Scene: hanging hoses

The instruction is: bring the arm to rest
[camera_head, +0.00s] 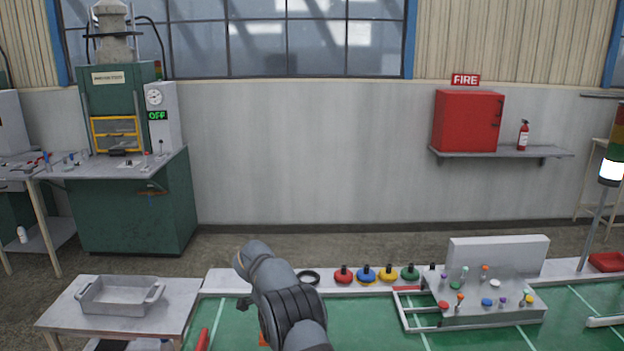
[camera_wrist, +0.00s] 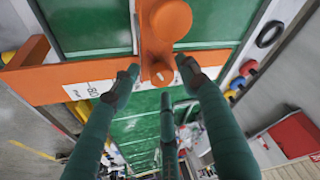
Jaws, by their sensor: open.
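Nothing is visibly gripped; I cannot tell whether a finger touches the orange part. The fingertips are not clear in the head view.
A table with a grey tray (camera_head: 118,296) stands left of my arm. A ledge behind it carries a black ring (camera_head: 308,277) and several coloured knobs (camera_head: 343,275). A panel of small coloured parts (camera_head: 485,300) is at right.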

